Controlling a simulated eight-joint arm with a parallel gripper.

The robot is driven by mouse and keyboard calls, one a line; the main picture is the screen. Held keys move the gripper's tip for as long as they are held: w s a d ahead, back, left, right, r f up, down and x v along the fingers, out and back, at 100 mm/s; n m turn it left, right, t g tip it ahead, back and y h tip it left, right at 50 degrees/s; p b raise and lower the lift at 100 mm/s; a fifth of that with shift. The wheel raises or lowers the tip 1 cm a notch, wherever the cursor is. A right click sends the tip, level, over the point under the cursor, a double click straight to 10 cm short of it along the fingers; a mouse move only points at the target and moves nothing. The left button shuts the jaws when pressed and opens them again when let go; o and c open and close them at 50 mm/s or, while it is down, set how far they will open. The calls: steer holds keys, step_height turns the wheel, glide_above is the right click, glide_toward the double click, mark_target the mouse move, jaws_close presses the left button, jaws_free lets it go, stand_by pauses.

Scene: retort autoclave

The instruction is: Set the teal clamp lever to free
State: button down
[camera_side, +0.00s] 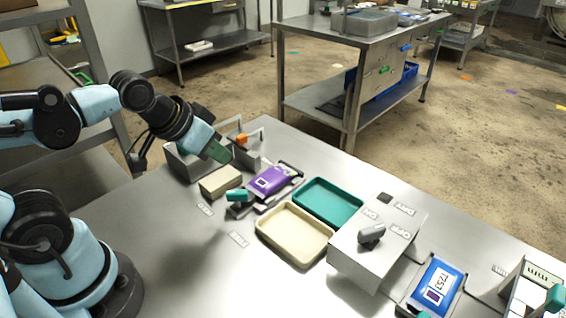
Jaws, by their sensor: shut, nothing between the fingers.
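A teal lever handle (237,195) sits at the front left of a dark fixture that carries a purple pouch (270,181). Two small label plates lie on the table near it, one (205,209) at the left and one (238,239) closer to the front; their words are too small to read. My gripper (219,153) is shut and empty, up and to the left of the lever, apart from it and above the back of the table. Its fingertips look dark green and point down to the right.
A beige block (220,181) and grey metal bins (186,162) lie below my gripper. Cream (262,231) and teal (357,218) trays stand right of the lever. Further right are a grey box with a knob (371,234), a blue pouch (437,283) and another teal handle (555,298).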

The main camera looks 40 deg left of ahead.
mark_target(236, 192)
steer(key=c, duration=1.4)
jaws_free()
steer(key=shift+w, duration=0.1)
steer(key=shift+c, duration=0.2)
steer(key=shift+o, duration=1.3)
steer(key=shift+w+r+m+g, duration=0.1)
steer(key=shift+r+m+g, duration=0.15)
steer(key=shift+m+g, duration=0.3)
steer(key=shift+o, duration=0.4)
steer(key=shift+w+d+r+m+g, duration=0.2)
steer(key=shift+m+g, duration=0.25)
steer(key=shift+m, duration=0.2)
steer(key=shift+w+d+f+m+g, duration=0.1)
steer(key=shift+w+f+m+g, duration=0.15)
steer(key=shift+f+m+g, duration=1.15)
steer(key=shift+w+d+f+m+g, duration=0.1)
steer(key=shift+w+f+m+g, duration=0.5)
steer(key=shift+f, duration=1.55)
steer(key=shift+s+d+f+m+g, duration=0.1)
steer(key=shift+f+m+g, duration=0.5)
steer(key=shift+f+m, duration=0.95)
steer(key=shift+f+n, duration=0.2)
steer(key=shift+n, duration=0.05)
jaws_close()
